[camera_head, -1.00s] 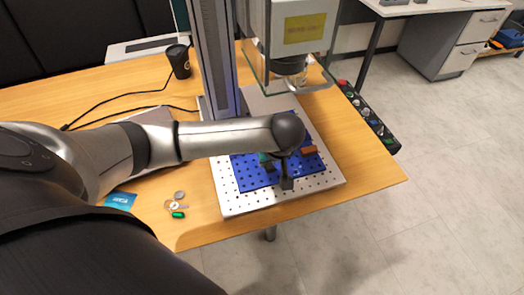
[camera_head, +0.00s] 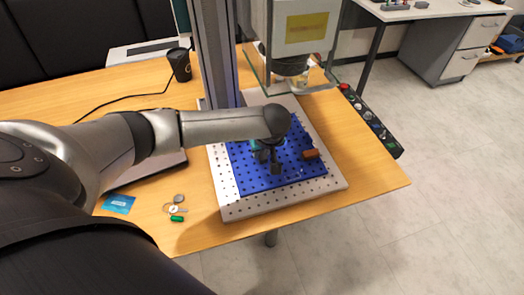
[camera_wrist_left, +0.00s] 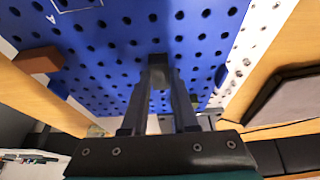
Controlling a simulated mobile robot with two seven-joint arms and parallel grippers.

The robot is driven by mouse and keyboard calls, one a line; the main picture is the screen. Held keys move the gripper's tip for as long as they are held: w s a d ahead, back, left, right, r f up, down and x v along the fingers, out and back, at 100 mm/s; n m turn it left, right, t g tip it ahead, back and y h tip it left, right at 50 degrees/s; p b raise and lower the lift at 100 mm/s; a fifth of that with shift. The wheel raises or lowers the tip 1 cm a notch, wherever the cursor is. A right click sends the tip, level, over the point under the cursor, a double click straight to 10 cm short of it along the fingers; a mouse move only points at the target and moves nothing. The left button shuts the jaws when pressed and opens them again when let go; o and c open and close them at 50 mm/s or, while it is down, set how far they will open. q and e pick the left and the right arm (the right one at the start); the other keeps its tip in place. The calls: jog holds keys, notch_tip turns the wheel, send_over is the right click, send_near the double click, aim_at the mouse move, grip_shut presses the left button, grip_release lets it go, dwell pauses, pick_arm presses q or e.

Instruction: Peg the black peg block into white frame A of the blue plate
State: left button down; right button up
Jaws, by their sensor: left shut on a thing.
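My left gripper (camera_head: 267,158) hangs over the perforated blue plate (camera_head: 310,176). It is shut on the black peg block (camera_wrist_left: 158,74), which shows between the fingertips in the left wrist view. The left gripper also shows in that view (camera_wrist_left: 160,88). The block's lower end is over the holes; I cannot tell whether it touches the plate. Part of a white frame outline (camera_wrist_left: 75,4) shows at the top left of the wrist view, apart from the block. My right gripper is not in view.
A brown block (camera_head: 310,154) lies on the blue plate's right side. The marker column (camera_head: 213,50) and laser head (camera_head: 290,45) stand behind. A control box (camera_head: 372,122) is at the right. Keys with a green tag (camera_head: 177,218) and a blue card (camera_head: 119,203) lie front left.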

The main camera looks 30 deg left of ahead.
aim_at(263, 158)
pick_arm(q)
jog(key=shift+f, duration=0.15)
jog(key=c, duration=0.7)
grip_release()
jog(key=shift+f+b, duration=0.1)
jog(key=shift+b, duration=0.45)
jog(key=p+v, duration=0.1)
jog(key=v, duration=0.1)
jog(key=shift+d+r, duration=0.1)
jog(key=shift+r, duration=0.25)
jog(key=shift+s+d+r, duration=0.25)
jog(key=shift+s+d, duration=0.35)
jog(key=shift+d, duration=0.1)
jog(key=s+d+p, duration=0.1)
jog(key=s+d, duration=0.2)
jog(key=d, duration=0.1)
jog(key=s+d+p, duration=0.1)
jog(key=s+d, duration=0.2)
jog(key=d, duration=0.1)
jog(key=shift+s+f, duration=0.1)
jog(key=shift+s, duration=0.3)
